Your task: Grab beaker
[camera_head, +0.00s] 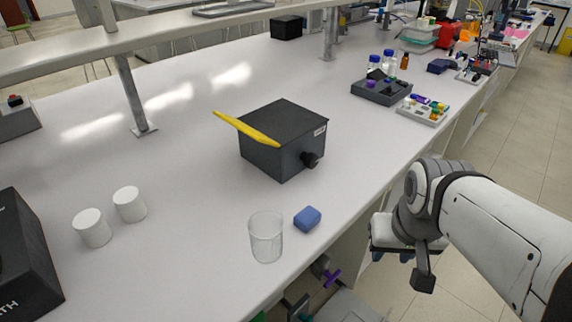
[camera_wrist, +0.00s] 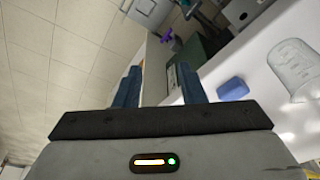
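The clear glass beaker (camera_head: 266,238) stands upright on the white bench near its front edge. In the wrist view the beaker (camera_wrist: 292,68) shows at the right edge, partly cut off. My gripper (camera_wrist: 158,88) is open, with its two blue fingers apart and nothing between them. In the head view my gripper (camera_head: 392,252) is to the right of the beaker, off the bench's front edge and apart from it; its fingers are mostly hidden there.
A blue block (camera_head: 307,218) lies just right of the beaker. Two white cylinders (camera_head: 92,228) stand to the left.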

